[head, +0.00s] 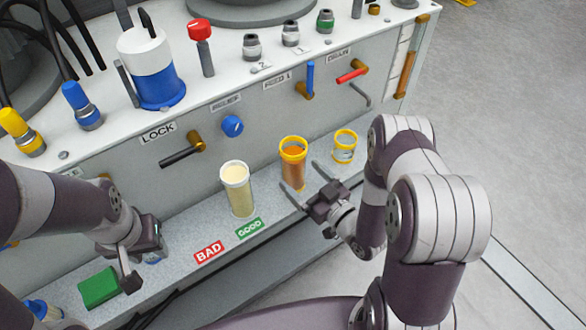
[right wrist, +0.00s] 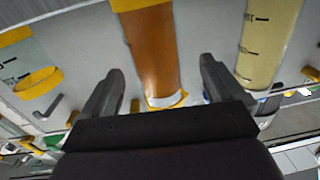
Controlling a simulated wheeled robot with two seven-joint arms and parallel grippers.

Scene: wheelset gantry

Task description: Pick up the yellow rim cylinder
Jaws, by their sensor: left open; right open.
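A cylinder with a yellow rim and orange-brown contents (head: 293,168) stands upright on the grey ledge. A second, clear container with a yellow rim (head: 344,147) stands to its right. My right gripper (head: 299,176) is open, its fingers pointing at the orange-brown cylinder. In the right wrist view that cylinder (right wrist: 152,50) shows between the spread fingers (right wrist: 160,72), with gaps on both sides; how deep it sits between them is unclear. My left gripper (head: 140,268) is open and low over the ledge at left, partly hidden by its own arm.
A white-rimmed cylinder with pale yellow contents (head: 238,190) stands left of the orange-brown one, close to my right gripper. BAD (head: 209,251) and GOOD (head: 249,228) labels lie before it. A green block (head: 99,288) lies at left. Panel handles (head: 183,150) jut out above the ledge.

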